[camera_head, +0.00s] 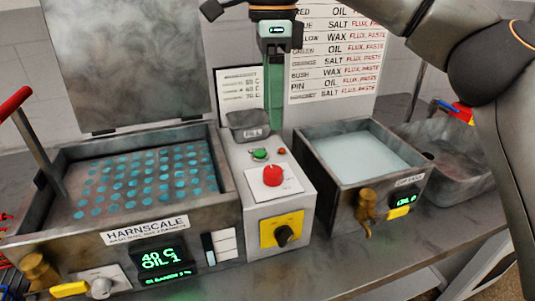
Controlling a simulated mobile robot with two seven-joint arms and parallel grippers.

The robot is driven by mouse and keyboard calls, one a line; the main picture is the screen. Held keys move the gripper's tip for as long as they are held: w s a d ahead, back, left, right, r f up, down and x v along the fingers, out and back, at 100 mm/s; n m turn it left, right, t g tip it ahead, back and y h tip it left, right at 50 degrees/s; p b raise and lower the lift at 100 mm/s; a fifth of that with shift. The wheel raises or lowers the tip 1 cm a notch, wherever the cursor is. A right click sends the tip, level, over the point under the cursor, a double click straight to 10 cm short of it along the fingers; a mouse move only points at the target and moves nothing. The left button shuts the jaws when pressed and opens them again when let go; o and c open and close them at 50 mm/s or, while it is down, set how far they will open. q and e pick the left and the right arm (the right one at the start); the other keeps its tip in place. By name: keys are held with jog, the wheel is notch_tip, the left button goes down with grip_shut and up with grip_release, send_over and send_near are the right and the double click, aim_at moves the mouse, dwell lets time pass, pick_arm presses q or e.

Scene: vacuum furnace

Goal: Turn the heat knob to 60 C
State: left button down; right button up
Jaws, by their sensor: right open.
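The left bath's front carries a dark display (164,262) with green text reading 40 C and OIL 1. A grey knob (101,288) sits on a pale plate left of that display. A black knob (283,236) sits on a yellow plate on the front of the middle control box. The frames do not make clear which knob is the heat knob. My right gripper (273,124) points down behind the control box's top, apart from both knobs. It is open, with its fingers seen nearly edge-on. My left gripper is not in view.
The control box top has a red button (272,175), a green button (260,154) and a small grey bin (248,125). The left bath (225,176) has a raised lid (130,65) and red-tipped lever (15,103). A right bath (325,176) has a brass tap (366,208).

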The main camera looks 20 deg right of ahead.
jog(key=b, duration=0.1)
send_over(273, 170)
jog(key=f, duration=0.5)
jog(key=shift+w+f, duration=0.15)
jog(key=shift+w, duration=0.05)
notch_tip(273, 170, down, 5)
jog(key=shift+s+f+b, duration=0.1)
jog(key=shift+f+b, duration=0.05)
jog(key=shift+b, duration=0.15)
jog(key=shift+f, duration=0.5)
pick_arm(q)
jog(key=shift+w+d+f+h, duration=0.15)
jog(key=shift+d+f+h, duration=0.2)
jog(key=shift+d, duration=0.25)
pick_arm(e)
jog(key=c, duration=0.7)
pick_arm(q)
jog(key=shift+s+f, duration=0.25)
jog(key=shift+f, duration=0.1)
pick_arm(e)
grip_shut()
